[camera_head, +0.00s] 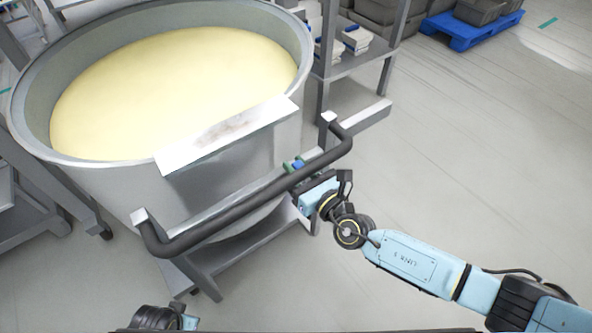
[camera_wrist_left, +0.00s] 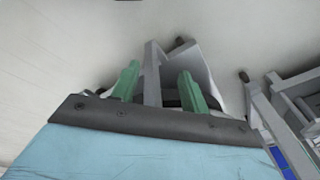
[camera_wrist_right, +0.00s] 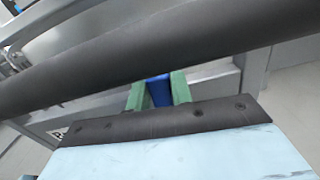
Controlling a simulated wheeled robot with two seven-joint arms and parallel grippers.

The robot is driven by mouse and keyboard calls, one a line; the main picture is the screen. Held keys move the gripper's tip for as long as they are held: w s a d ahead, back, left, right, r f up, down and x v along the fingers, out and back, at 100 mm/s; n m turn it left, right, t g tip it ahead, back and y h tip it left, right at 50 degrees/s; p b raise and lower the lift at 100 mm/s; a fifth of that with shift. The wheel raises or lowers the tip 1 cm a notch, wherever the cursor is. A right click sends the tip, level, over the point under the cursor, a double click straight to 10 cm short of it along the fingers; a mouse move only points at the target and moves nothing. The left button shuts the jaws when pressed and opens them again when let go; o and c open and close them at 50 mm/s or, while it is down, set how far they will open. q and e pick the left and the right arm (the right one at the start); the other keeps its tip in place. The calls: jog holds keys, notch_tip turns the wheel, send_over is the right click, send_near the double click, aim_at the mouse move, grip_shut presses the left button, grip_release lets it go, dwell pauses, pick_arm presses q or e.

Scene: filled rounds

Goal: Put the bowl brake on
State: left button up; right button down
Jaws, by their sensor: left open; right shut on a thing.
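The large metal bowl (camera_head: 295,128) stands on a wheeled frame at the left of the head view, filled with pale yellow contents (camera_head: 170,85). A black push bar (camera_head: 235,210) runs along its near side. My right gripper (camera_head: 296,165) is by the bar, its green fingers shut on a small blue handle, seen between them in the right wrist view (camera_wrist_right: 158,92); it appears to be the brake's handle. The bar hides part of it. My left gripper (camera_wrist_left: 158,80) is open. A grey metal post (camera_wrist_left: 152,75) shows between or beyond its fingers; I cannot tell which.
A pale flat plate (camera_head: 225,135) lies across the bowl's near rim. A metal shelf rack (camera_head: 350,65) stands behind, with a blue pallet (camera_head: 470,32) holding grey crates farther right. The floor (camera_head: 480,140) to the right is open.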

pick_arm(q)
jog(key=w+d+r+b, duration=0.2)
jog(key=d+r+b, duration=0.1)
jog(key=r, duration=0.6)
jog(key=shift+w+d+r+t+h+b, duration=0.3)
jog(key=shift+w+d+h+b, duration=0.1)
jog(key=shift+d, duration=0.45)
pick_arm(e)
jog(key=shift+w+d+f+m, duration=0.15)
jog(key=shift+w+d+m, duration=0.2)
jog(key=shift+m, duration=0.45)
jog(key=shift+w+d+f+m, duration=0.2)
jog(key=shift+d+m, duration=0.25)
jog(key=shift+m, duration=0.35)
pick_arm(q)
jog(key=shift+f, duration=0.1)
pick_arm(e)
jog(key=c, duration=1.2)
grip_release()
jog(key=shift+c, duration=0.2)
jog(key=v, duration=1.3)
pick_arm(q)
jog(key=shift+s+d+r, duration=0.1)
jog(key=shift+d+r, duration=0.1)
jog(key=shift+r, duration=0.15)
pick_arm(e)
jog(key=shift+s+d+r, duration=0.1)
jog(key=shift+s+d, duration=0.05)
jog(key=shift+c, duration=0.3)
